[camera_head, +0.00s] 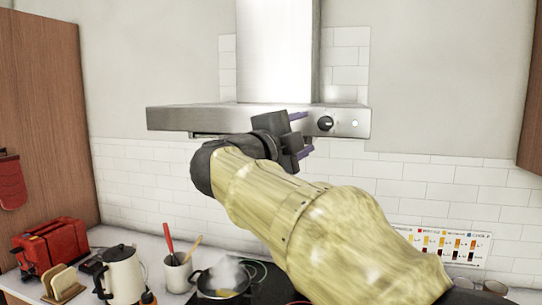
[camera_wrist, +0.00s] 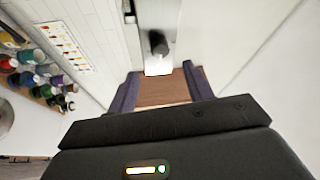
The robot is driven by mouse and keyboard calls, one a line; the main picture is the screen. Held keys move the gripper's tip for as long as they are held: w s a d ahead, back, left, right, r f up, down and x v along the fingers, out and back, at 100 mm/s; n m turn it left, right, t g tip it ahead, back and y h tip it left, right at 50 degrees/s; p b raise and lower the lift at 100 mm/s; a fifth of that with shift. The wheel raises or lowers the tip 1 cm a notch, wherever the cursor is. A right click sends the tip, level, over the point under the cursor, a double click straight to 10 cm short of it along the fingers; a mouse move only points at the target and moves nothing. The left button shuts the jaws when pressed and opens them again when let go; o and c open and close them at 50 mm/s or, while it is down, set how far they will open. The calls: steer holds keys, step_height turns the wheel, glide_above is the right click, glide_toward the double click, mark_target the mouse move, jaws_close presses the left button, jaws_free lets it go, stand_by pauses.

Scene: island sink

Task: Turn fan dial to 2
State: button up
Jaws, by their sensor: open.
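The fan dial is a round black knob (camera_head: 325,123) on the right part of the front face of the steel range hood (camera_head: 180,119). A small light sits to its right. My gripper (camera_head: 304,134) is open, its two purple fingers just left of the dial in the head view, one higher and one lower. In the wrist view the dial (camera_wrist: 158,43) shows ahead of the fingertips (camera_wrist: 160,70), roughly centred between them. The fingers look apart from the dial and hold nothing. The dial's number marks are too small to read.
Below the hood is a stove with a steaming black pan (camera_head: 222,280). A white kettle (camera_head: 121,275), a red toaster (camera_head: 52,247) and a utensil pot (camera_head: 177,273) stand on the counter to the left. A colour chart (camera_head: 440,246) hangs on the tiled wall at right.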

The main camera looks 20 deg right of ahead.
steer(key=b+v, duration=0.2)
steer(key=v, duration=0.7)
steer(key=shift+s+a+f, duration=0.1)
steer(key=shift+s+a, duration=0.1)
